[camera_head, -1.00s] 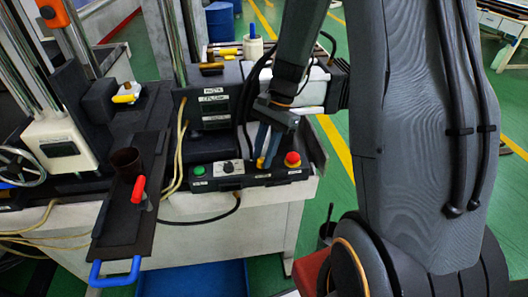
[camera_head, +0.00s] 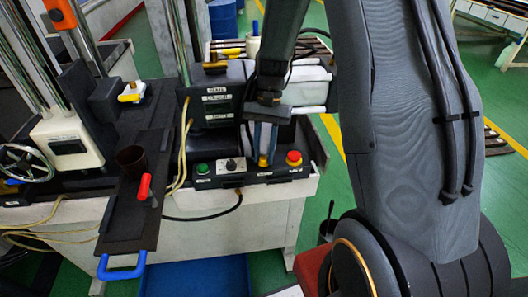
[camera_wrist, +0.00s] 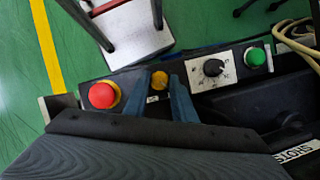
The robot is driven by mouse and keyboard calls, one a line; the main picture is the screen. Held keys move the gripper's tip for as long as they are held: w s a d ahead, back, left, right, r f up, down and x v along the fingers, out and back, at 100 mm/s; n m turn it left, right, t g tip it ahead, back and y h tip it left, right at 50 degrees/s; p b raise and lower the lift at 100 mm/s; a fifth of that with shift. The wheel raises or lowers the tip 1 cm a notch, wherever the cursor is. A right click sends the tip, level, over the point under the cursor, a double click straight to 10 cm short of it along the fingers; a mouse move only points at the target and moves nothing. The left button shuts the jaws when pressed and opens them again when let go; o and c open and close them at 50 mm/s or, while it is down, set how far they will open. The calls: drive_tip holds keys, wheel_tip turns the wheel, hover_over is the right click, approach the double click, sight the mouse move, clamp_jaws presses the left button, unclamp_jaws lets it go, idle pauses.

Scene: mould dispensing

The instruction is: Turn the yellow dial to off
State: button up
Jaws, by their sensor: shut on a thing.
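The yellow dial (camera_head: 263,163) is on the low black control panel (camera_head: 215,184), between the black-knobbed selector (camera_head: 231,164) and the red mushroom button (camera_head: 294,158). My gripper (camera_head: 262,154) points down onto the dial, its blue fingers shut on it. In the wrist view the dial (camera_wrist: 159,79) shows between the two fingertips (camera_wrist: 158,88), with one finger at each side. The fingers hide part of the dial, and I cannot read its setting.
A green button (camera_head: 202,168) is at the panel's left end. Beside the panel, a dark plate (camera_head: 127,225) with a blue handle (camera_head: 122,268) carries a dark cup (camera_head: 131,158) and a red-handled tool (camera_head: 144,187). Yellow cables (camera_head: 183,155) run between them.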

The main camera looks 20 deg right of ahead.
idle(0.3)
drive_tip(key=o, duration=1.1)
drive_tip(key=shift+c, duration=0.2)
drive_tip(key=b+v, duration=0.2)
drive_tip(key=v, duration=0.5)
drive_tip(key=shift+w+r, duration=0.2)
drive_tip(key=shift+r, duration=0.15)
drive_tip(key=s+a+n+t+h, duration=0.2)
drive_tip(key=s+n+t, duration=0.3)
drive_tip(key=s, duration=0.7)
drive_tip(key=shift+s+f+n, duration=0.15)
drive_tip(key=shift+s+n, duration=0.1)
drive_tip(key=shift+n, duration=0.55)
